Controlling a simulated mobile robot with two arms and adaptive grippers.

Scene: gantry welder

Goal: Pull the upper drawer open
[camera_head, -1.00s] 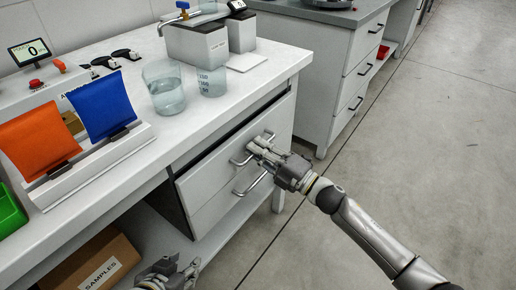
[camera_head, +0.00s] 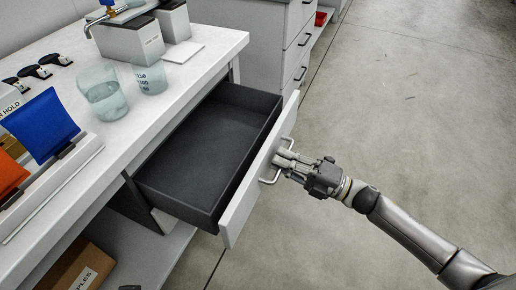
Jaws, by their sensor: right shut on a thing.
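The upper drawer (camera_head: 236,214) is pulled well out of the bench in the head view. Its front is white and its dark grey box looks empty. My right gripper (camera_head: 282,160) is shut on the upper drawer's handle (camera_head: 268,180), a metal bar on the outer face of the front. The fingers cover part of the handle. Only a small dark sliver of my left gripper (camera_head: 130,287) shows at the bottom edge, so its jaws are hidden. The lower drawer is mostly hidden under the open one.
Two glass beakers (camera_head: 104,98) stand on the white bench top (camera_head: 205,70), near blue and orange pouches in a rack. A cardboard box (camera_head: 72,268) lies on the shelf below. Another drawer cabinet (camera_head: 255,42) stands behind. The floor (camera_head: 410,120) at right is clear.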

